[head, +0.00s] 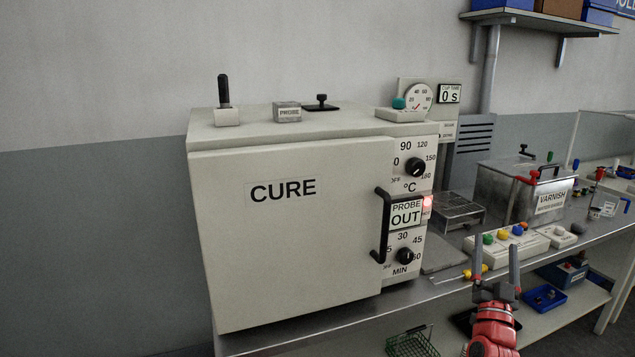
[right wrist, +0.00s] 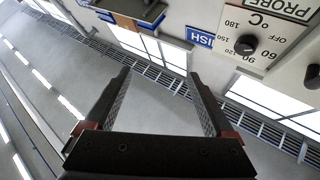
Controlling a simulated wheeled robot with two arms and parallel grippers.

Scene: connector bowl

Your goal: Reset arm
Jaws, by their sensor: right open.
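My right gripper (head: 502,265) is in the lower right of the head view, its red arm coming up from the bottom edge. Its two grey fingers point up and stand apart with nothing between them. In the right wrist view the gripper (right wrist: 158,95) is also open and empty. It is in front of the bench, to the right of the white CURE oven (head: 290,225), whose door is shut. The fingers overlap the view of the bench edge; I cannot tell whether they touch anything. My left gripper is not in view.
The oven's black handle (head: 382,225) stands out from its door. A white block with coloured knobs (head: 520,245) and a metal VARNISH tank (head: 520,187) stand on the bench. A blue tray (head: 543,298) and a green wire basket (head: 411,343) are lower down.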

